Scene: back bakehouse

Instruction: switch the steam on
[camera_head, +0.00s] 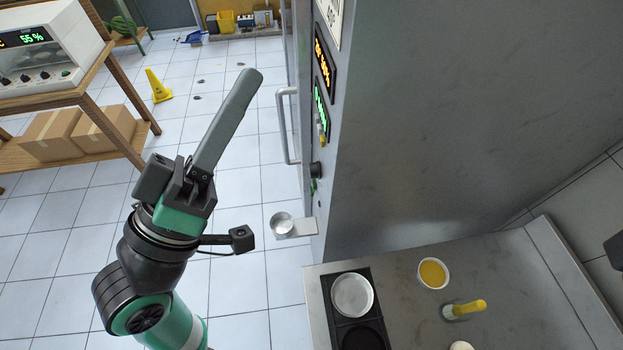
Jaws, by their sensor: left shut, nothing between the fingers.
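The tall grey steel oven (430,120) stands at the centre right, its narrow control side seen at a steep angle. On that side are an orange display (323,62), a green display (320,108), a small yellow-tipped switch (322,131), a black knob (316,169) and a small green part (313,187). Their labels and the switch's setting are too small to read. My left gripper (252,80) is shut and empty, pointing up and right, left of the control side and apart from it. My right gripper does not show.
A vertical door handle (283,125) sticks out between my left gripper and the controls. A small shelf with a metal cup (282,224) juts out below.

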